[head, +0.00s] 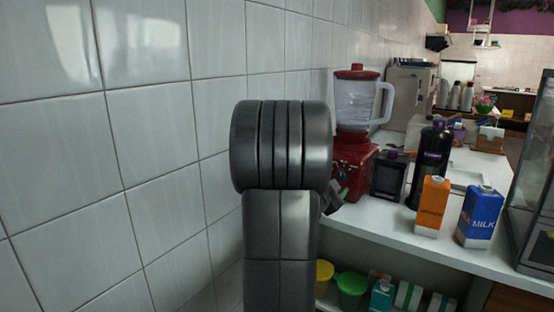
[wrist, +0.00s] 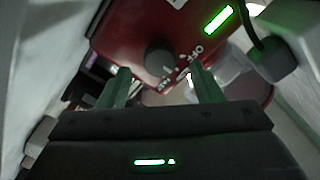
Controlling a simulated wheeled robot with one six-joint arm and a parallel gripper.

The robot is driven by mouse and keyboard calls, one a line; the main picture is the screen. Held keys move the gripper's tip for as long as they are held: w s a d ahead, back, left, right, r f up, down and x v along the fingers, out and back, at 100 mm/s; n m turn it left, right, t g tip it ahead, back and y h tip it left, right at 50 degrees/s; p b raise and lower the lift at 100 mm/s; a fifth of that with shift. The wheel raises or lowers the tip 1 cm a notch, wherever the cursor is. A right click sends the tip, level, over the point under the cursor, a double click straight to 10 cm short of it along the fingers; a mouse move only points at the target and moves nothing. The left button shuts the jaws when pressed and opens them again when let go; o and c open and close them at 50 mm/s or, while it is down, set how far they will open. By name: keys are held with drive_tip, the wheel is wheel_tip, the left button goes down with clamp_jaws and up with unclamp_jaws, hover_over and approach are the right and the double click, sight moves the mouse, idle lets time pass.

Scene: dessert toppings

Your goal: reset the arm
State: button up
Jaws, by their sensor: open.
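My arm (head: 284,150) stands upright in the middle of the head view and hides part of the counter behind it. A small dark part of my gripper (head: 335,195) shows at its right edge, in front of the red blender base; the rest is hidden. In the wrist view my gripper (wrist: 163,75) has its two fingers apart with nothing held between them. Beyond the fingers is the red blender base (wrist: 125,30) with a dark round knob (wrist: 160,57) and a lit green bar. The picture is tilted. I cannot tell whether the fingers touch the base.
The red-lidded blender (head: 357,100) stands on the white counter (head: 385,232). Yellow and green cups (head: 350,288) sit on a shelf below. A tiled wall (head: 120,140) fills the left.

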sight(340, 177)
drive_tip(key=shift+x, duration=1.65)
drive_tip(key=shift+s, duration=0.1)
